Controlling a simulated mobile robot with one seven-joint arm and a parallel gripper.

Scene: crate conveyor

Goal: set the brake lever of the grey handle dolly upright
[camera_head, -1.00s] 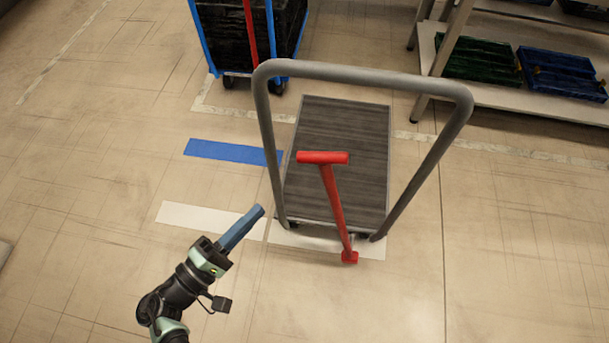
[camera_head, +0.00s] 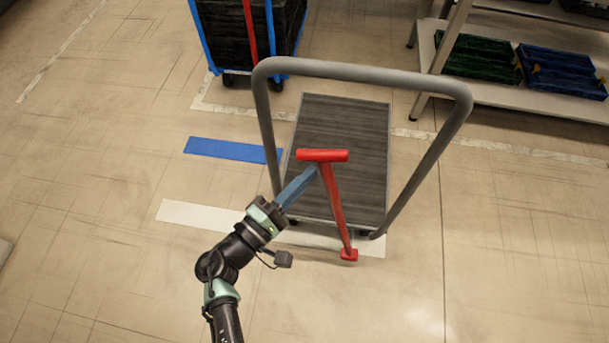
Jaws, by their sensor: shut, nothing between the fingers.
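The grey handle dolly has a dark wood-look deck (camera_head: 345,130) and a grey tube handle (camera_head: 365,73) arching over its near end. Its red brake lever (camera_head: 335,205) has a T-shaped top and a small red foot at the deck's near edge. The lever looks slightly tilted, its top to the left of its foot; its lean toward or away from me is hard to judge. My gripper (camera_head: 312,172), with blue fingers, is shut and empty. Its tip is at the left side of the lever just below the T-bar; I cannot tell whether it touches.
A blue-framed cart (camera_head: 203,38) with black crates and its own red lever (camera_head: 249,28) stands behind on the left. A shelf (camera_head: 470,90) with green (camera_head: 478,60) and blue crates (camera_head: 562,72) is at the upper right. The floor at left and right is free.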

